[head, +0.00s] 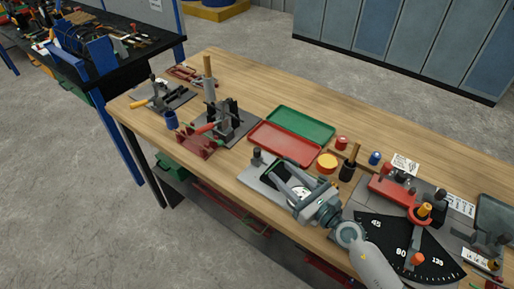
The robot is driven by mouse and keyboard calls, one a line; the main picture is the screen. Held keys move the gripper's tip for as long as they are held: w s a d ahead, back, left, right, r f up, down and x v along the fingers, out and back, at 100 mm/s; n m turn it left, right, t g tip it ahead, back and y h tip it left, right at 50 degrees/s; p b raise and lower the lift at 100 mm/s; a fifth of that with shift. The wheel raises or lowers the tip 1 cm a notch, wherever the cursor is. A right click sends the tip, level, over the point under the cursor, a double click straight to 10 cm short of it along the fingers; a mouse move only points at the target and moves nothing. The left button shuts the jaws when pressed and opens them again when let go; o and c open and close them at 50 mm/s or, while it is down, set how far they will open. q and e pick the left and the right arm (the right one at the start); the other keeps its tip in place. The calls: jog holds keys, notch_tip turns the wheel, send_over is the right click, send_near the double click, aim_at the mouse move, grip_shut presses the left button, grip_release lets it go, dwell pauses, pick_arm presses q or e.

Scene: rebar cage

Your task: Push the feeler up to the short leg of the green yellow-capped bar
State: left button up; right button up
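My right gripper (278,172) is low over a grey metal plate (252,179) at the table's front edge. Its two fingers look spread apart, with dark parts between them. A white round dial (298,192) shows beside the fingers; I cannot tell whether it belongs to the feeler. The gripper hides most of what stands on this plate. I cannot make out a green bar with a yellow cap or its short leg. My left gripper is not in view.
A red tray (285,144) and a green tray (301,124) lie behind the gripper. A yellow-topped tin (327,163) and a dark brush pot (347,171) stand close by. A black angle scale (405,248) is at right, clamp fixtures (228,122) at left.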

aim_at(260, 152)
jog(key=x, duration=1.3)
